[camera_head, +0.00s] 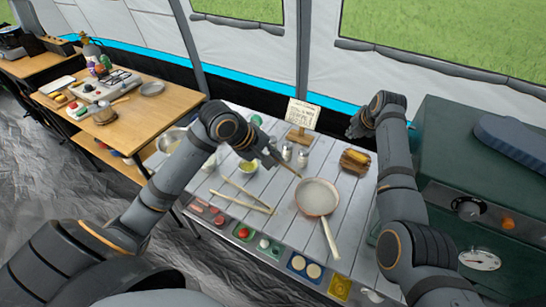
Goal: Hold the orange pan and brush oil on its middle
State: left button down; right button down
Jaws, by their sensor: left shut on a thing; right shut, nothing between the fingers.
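The pan (317,193) lies on the white slatted table, with a pale inside and an orange-brown outer edge. Its light handle (332,240) points toward the front of the table. My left gripper (265,156) is above the table, up and left of the pan, shut on a thin stick-like thing, seemingly the brush (287,169). The brush's tip is too small to make out, and I cannot tell whether it touches the pan. A small bowl of yellow-green liquid (248,168), perhaps the oil, stands below my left gripper. My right gripper (355,129) is shut and empty, beyond the pan.
Wooden tongs (245,196) lie left of the pan. Small shakers (302,158), a sign (302,113) and a wooden block with a yellow thing (355,158) stand behind. Several food trays (304,268) line the front edge. A green oven (450,150) bounds the right.

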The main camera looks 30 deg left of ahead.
jog(key=s+d+f+n+g+h, duration=0.1)
jog(key=s+d+f+g+h, duration=0.15)
jog(key=s+f+g, duration=0.4)
jog(key=s+d+f+n+g+h, duration=0.1)
jog(key=s+d+f+g, duration=0.15)
jog(key=s, duration=0.75)
jog(key=shift+d+f, duration=0.2)
jog(key=shift+f, duration=0.9)
jog(key=shift+d+f, duration=0.2)
jog(key=shift+f, duration=0.85)
jog(key=shift+f, duration=0.75)
dwell(2.8)
notch_tip(320, 180, up, 6)
dwell(0.6)
